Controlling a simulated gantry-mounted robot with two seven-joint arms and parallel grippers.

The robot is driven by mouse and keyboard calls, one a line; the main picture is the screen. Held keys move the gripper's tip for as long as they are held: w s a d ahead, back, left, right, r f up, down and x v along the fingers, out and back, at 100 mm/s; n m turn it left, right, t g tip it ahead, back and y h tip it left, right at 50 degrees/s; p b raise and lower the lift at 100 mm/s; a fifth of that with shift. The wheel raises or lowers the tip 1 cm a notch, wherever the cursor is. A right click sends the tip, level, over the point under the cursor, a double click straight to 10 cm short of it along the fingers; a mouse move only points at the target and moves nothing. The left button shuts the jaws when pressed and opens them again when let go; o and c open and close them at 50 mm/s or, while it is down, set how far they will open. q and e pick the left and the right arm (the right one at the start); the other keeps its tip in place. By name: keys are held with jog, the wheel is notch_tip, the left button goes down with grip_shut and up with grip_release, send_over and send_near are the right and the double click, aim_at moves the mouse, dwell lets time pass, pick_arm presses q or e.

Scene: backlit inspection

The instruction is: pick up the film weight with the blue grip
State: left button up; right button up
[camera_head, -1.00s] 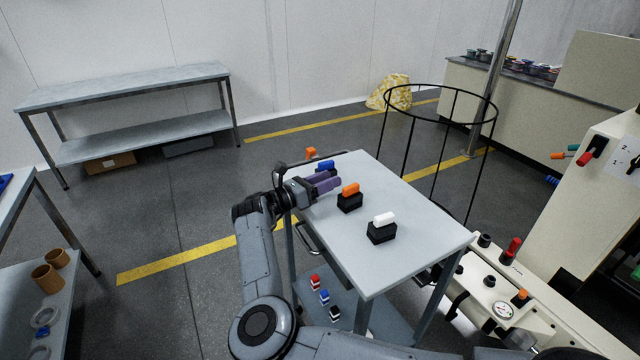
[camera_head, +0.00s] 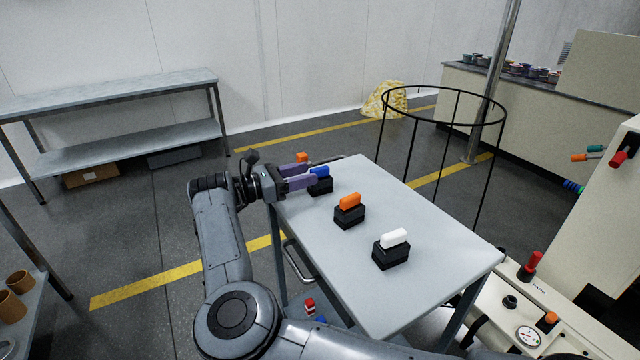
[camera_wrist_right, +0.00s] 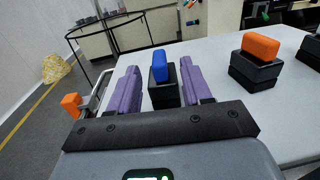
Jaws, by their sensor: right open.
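The film weight with the blue grip (camera_head: 320,172) is a black block with a blue handle on top, standing at the far left part of the grey table (camera_head: 400,310). My right gripper (camera_head: 305,177) is open with two purple fingers, low over the table's left edge and pointing at it. In the right wrist view the blue-grip weight (camera_wrist_right: 161,82) shows between and ahead of the open fingers (camera_wrist_right: 158,88), nearer the right one; whether a finger touches it I cannot tell. My left gripper does not show.
A weight with an orange grip (camera_head: 349,210) and one with a white grip (camera_head: 391,248) stand on the same table, nearer to me. Another orange thing (camera_head: 302,157) is at the table's far left edge. A black wire hoop frame (camera_head: 443,92) stands behind the table.

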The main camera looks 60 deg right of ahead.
aim_at(310, 170)
jog(key=shift+s+d, duration=0.2)
jog(key=shift+d, duration=0.15)
jog(key=b+x, duration=0.2)
jog(key=x, duration=0.1)
jog(key=shift+s+d+r, duration=0.15)
jog(key=shift+s+d, duration=0.05)
jog(key=shift+d, duration=0.05)
jog(key=shift+s+d+r, duration=0.1)
jog(key=shift+s+d, duration=0.05)
jog(key=shift+d, duration=0.15)
jog(key=shift+a, duration=0.1)
jog(key=shift+c, duration=1.1)
grip_shut()
jog(key=shift+r, duration=0.1)
